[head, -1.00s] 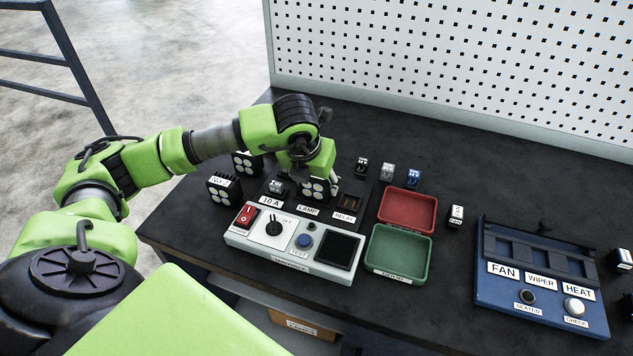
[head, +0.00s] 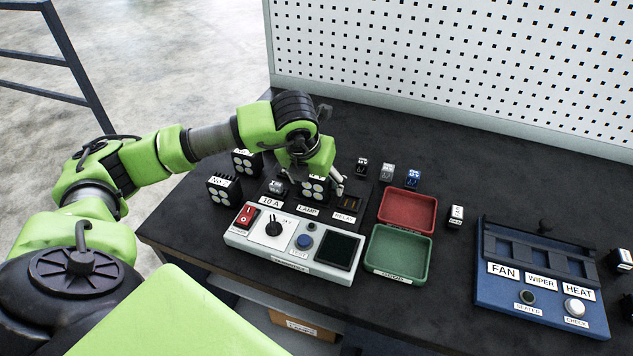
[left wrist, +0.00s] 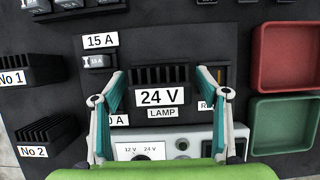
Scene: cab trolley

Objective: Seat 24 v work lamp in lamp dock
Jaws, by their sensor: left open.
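The 24 V work lamp (head: 315,190), a dark block with round white lights on its face, stands at the lamp dock, just behind the LAMP label (head: 307,210). In the left wrist view its finned top and its 24 V plate (left wrist: 158,97) show above the LAMP label (left wrist: 163,113). My left gripper (head: 316,177) is over the lamp and open. In the left wrist view its fingers (left wrist: 168,88) stand apart on either side of the lamp, with visible gaps. The dock's seat under the lamp is hidden. My right gripper is not in view.
Two similar lamps (head: 224,187) (head: 245,163) stand to the left. A 15 A fuse (left wrist: 100,62) and the relay slot (head: 350,202) flank the dock. The grey switch panel (head: 290,262) is in front. Red (head: 408,207) and green (head: 398,255) trays and a blue panel (head: 480,290) lie right.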

